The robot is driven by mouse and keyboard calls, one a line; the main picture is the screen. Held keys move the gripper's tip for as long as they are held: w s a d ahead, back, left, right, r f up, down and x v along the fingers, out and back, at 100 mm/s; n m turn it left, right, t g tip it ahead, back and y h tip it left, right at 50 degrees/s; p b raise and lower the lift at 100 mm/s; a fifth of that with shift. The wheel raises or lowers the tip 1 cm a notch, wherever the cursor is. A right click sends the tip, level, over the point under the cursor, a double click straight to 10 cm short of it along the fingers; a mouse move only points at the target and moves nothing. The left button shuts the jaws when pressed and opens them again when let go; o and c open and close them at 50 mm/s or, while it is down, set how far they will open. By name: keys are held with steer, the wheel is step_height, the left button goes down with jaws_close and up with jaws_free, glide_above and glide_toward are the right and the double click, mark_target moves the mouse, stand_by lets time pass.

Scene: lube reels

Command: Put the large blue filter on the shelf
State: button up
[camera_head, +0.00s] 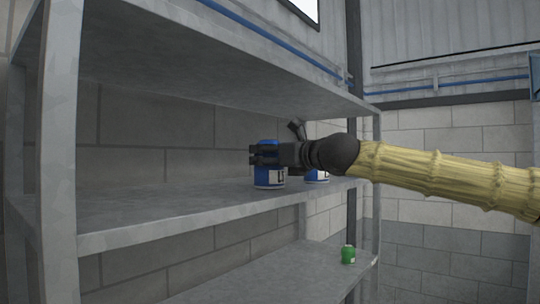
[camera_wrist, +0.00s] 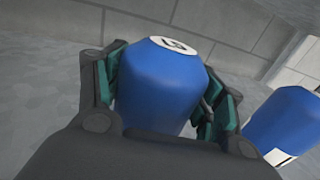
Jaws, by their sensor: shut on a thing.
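A large blue filter (camera_head: 268,178) with a white label is upright at the middle level of the grey metal shelf (camera_head: 190,203). My gripper (camera_head: 262,153) reaches in from the right and is shut around its upper part. In the wrist view the filter (camera_wrist: 160,85) shows its round white top mark between the green-padded fingers of my gripper (camera_wrist: 165,100). Its base looks at or very near the shelf surface; I cannot tell whether it touches.
A second blue filter (camera_head: 317,176) stands just right of the held one, partly behind my arm; it also shows in the wrist view (camera_wrist: 285,125). A small green item (camera_head: 348,254) stands on the lower shelf. The middle shelf's left part is bare. An upper shelf (camera_head: 200,60) hangs above.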

steer(key=shift+s+d, duration=0.1)
steer(key=shift+d, duration=0.05)
steer(key=shift+f, duration=0.1)
steer(key=o, duration=1.5)
steer(key=shift+c, duration=0.2)
steer(key=shift+r, duration=0.2)
steer(key=shift+s+d+f, duration=0.15)
steer(key=b+v, duration=0.3)
steer(key=v, duration=0.8)
steer(key=shift+s+d, duration=0.2)
